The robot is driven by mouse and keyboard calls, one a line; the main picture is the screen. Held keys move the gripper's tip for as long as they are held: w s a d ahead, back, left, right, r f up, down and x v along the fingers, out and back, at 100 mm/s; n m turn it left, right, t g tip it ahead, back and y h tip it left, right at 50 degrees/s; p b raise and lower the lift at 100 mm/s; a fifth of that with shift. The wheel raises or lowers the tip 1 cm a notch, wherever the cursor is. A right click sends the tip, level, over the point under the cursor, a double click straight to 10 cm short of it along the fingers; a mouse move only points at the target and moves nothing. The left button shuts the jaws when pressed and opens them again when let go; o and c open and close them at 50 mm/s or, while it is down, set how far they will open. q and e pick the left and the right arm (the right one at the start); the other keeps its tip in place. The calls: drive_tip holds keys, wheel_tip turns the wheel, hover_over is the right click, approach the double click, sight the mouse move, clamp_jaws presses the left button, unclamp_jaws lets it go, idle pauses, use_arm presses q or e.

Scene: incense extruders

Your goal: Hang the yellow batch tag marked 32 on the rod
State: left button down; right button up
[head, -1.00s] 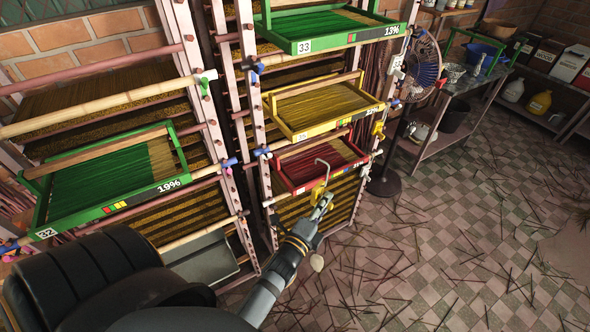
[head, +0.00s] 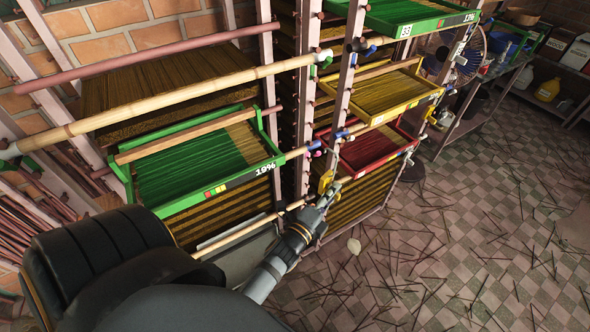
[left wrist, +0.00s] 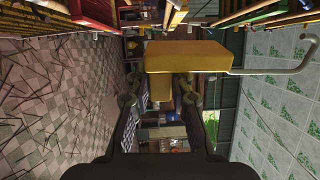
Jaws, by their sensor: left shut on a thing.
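In the left wrist view the tag (left wrist: 187,56) sits between the fingertips (left wrist: 160,90), with a pale wire hook (left wrist: 300,62) reaching right. No number on the tag is legible. Several rods show: a thick bamboo rod (head: 160,98) across the left bay, and a lower thin bamboo rod (head: 245,229) behind my arm, ending left of the gripper. I cannot tell which is meant. The tag appears apart from them. My right gripper is out of view.
A green tray marked 19% (head: 195,165) sits in the left bay. A yellow tray (head: 380,95) and a red tray (head: 375,150) are in the right bay, under another green tray (head: 425,15). A fan (head: 468,52) stands behind. The tiled floor (head: 450,230) has scattered sticks.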

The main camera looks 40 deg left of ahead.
use_arm(q)
wheel_tip(320, 180, down, 7)
drive_tip(key=a+m+h+b, duration=0.2)
drive_tip(key=h+b, duration=0.2)
drive_tip(key=b, duration=0.1)
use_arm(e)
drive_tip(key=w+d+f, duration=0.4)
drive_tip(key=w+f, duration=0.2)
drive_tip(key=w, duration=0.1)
use_arm(q)
drive_tip(key=w+a+f+m+g+h+b, duration=0.1)
drive_tip(key=w+a, duration=0.3)
drive_tip(key=a, duration=0.6)
drive_tip(key=shift+f+b, duration=0.65)
drive_tip(key=shift+f, duration=0.15)
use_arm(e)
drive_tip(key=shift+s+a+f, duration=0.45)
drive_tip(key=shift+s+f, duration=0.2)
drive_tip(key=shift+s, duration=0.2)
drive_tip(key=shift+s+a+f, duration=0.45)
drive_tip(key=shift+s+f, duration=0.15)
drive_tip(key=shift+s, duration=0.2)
use_arm(q)
drive_tip(key=shift+a, duration=0.1)
drive_tip(key=c, duration=1.1)
unclamp_jaws()
